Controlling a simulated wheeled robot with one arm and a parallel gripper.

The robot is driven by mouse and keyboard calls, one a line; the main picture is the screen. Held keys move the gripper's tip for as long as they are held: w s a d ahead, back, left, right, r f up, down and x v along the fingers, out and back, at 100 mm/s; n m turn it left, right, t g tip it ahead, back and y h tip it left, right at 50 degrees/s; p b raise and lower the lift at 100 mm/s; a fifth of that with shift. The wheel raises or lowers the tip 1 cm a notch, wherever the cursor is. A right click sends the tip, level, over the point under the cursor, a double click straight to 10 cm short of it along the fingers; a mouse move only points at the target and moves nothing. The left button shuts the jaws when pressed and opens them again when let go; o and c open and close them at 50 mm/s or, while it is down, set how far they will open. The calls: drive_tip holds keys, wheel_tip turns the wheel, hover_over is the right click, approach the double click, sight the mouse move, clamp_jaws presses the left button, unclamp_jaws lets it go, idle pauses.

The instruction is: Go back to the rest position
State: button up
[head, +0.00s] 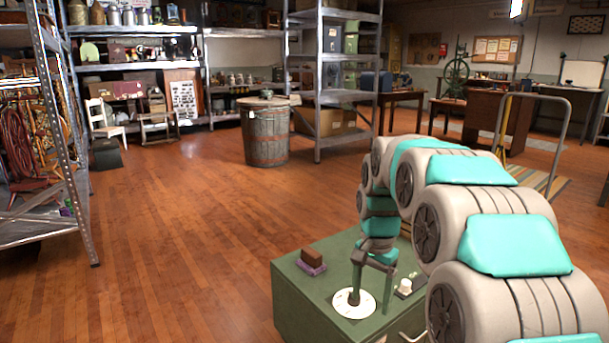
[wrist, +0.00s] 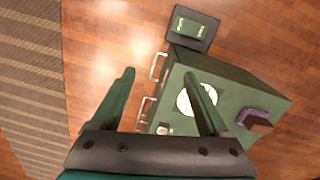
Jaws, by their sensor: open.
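My gripper (head: 371,303) hangs at the end of my arm, pointing down over the green cabinet (head: 300,298). Its two dark green fingers are apart with nothing between them; they also show in the wrist view (wrist: 159,74). A round white disc (head: 342,303) lies on the cabinet top, partly behind one finger. It also shows in the wrist view (wrist: 184,103). I cannot tell whether the fingers touch the disc or the cabinet.
A brown block on a purple base (head: 312,262) and a small white item (head: 404,287) sit on the cabinet. A dark box with a green top (wrist: 192,28) stands beside it. A wooden barrel (head: 264,131) and metal shelves (head: 65,150) stand beyond open wood floor.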

drive_tip(key=s+f+n, duration=0.1)
drive_tip(key=s+n, duration=0.3)
drive_tip(key=s, duration=1.3)
drive_tip(key=s+f+n+g, duration=0.1)
drive_tip(key=s+n, duration=0.3)
drive_tip(key=s, duration=1.3)
drive_tip(key=shift+s+d+f, duration=0.25)
drive_tip(key=shift+d+f, duration=0.1)
drive_tip(key=shift+f, duration=0.2)
